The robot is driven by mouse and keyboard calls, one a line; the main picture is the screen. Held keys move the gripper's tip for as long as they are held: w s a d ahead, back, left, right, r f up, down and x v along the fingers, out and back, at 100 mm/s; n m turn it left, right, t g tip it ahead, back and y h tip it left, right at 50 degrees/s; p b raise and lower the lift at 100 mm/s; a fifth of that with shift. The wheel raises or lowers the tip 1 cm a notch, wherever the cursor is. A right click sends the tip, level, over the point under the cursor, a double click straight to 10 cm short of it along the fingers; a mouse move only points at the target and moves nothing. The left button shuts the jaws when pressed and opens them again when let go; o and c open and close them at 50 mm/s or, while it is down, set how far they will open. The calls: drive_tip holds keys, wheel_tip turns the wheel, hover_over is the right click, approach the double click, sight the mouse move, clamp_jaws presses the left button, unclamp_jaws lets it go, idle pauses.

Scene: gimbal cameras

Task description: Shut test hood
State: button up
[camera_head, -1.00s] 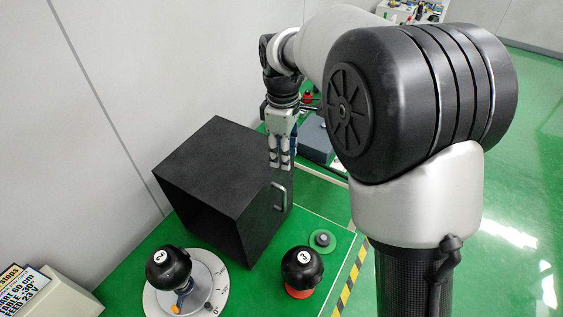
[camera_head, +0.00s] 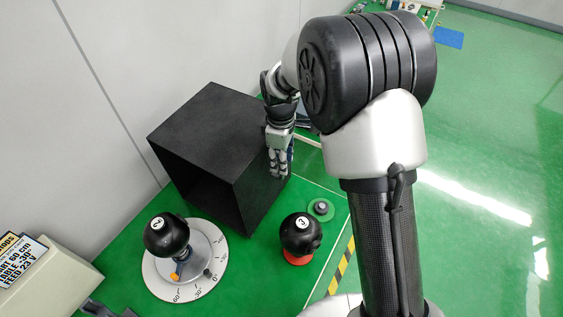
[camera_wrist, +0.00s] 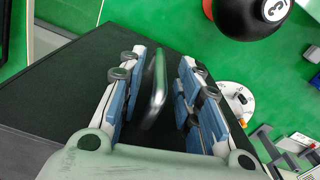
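The test hood (camera_head: 205,125) is a black box on the green bench, with an open, dark side facing the front left. My gripper (camera_head: 280,172) is at the hood's right face and hides the handle in the head view. In the wrist view, a metal bar handle (camera_wrist: 157,80) stands out from the black hood panel (camera_wrist: 60,90). My gripper (camera_wrist: 163,62) is open there, with its blue-padded fingers on either side of the handle. Gaps show between the handle and both finger sets.
A black ball marked 2 (camera_head: 166,236) stands on a white dial (camera_head: 215,262) in front of the hood. A black ball marked 3 (camera_head: 300,232) on a red base and a small round knob (camera_head: 320,208) stand to its right. A sign box (camera_head: 35,275) is at left.

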drive_tip(key=shift+f, duration=0.45)
clamp_jaws()
idle(0.6)
